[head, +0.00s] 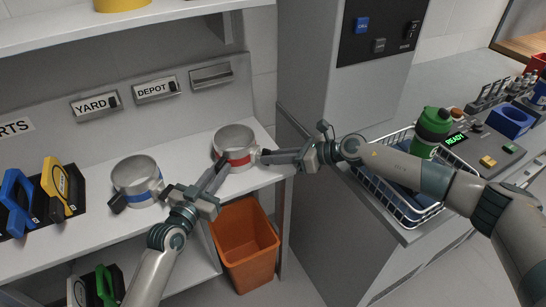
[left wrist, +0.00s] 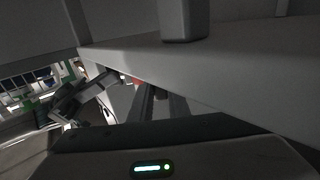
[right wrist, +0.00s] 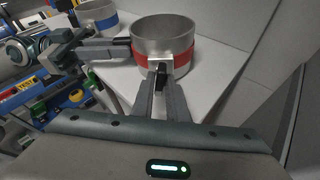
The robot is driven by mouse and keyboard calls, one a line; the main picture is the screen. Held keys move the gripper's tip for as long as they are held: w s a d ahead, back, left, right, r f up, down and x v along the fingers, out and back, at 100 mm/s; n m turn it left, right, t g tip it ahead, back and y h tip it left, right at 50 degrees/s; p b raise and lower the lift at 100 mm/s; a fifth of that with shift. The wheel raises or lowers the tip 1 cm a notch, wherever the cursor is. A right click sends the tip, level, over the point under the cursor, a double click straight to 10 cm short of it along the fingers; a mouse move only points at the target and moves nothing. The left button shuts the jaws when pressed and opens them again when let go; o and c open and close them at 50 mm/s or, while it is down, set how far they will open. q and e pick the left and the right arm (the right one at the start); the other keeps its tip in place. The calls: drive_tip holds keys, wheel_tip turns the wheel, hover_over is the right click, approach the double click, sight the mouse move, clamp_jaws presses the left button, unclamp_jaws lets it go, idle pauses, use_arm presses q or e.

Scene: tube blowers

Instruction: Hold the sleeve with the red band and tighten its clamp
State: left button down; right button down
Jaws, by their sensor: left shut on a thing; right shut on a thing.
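The sleeve with the red band (head: 233,143) is a grey metal ring, upright near the front right of the shelf. It also shows in the right wrist view (right wrist: 163,35). My left gripper (head: 219,172) is shut at the sleeve's front left, on what looks like its dark handle. My right gripper (right wrist: 160,82) is shut on the small dark key of the clamp (right wrist: 158,64), at the red band. In the left wrist view the sleeve is mostly hidden; only a small red patch shows beyond the fingers (left wrist: 156,103).
A sleeve with a blue band (head: 137,180) stands to the left, its dark handle towards the front. Blue and yellow handled tools (head: 55,190) lie further left. An orange bin (head: 245,243) is below the shelf.

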drive_tip(key=shift+w+d+m+g+y, duration=0.1)
drive_tip(key=shift+m+g+y, duration=0.2)
drive_tip(key=shift+m, duration=0.3)
drive_tip(key=shift+w+d+m+g+y, duration=0.1)
drive_tip(key=shift+m+g+y, duration=0.1)
drive_tip(key=shift+m+g, duration=0.3)
drive_tip(key=c, duration=1.8)
unclamp_jaws()
drive_tip(key=shift+r, duration=0.1)
wheel_tip(320, 180, up, 10)
drive_tip(key=shift+f, duration=0.1)
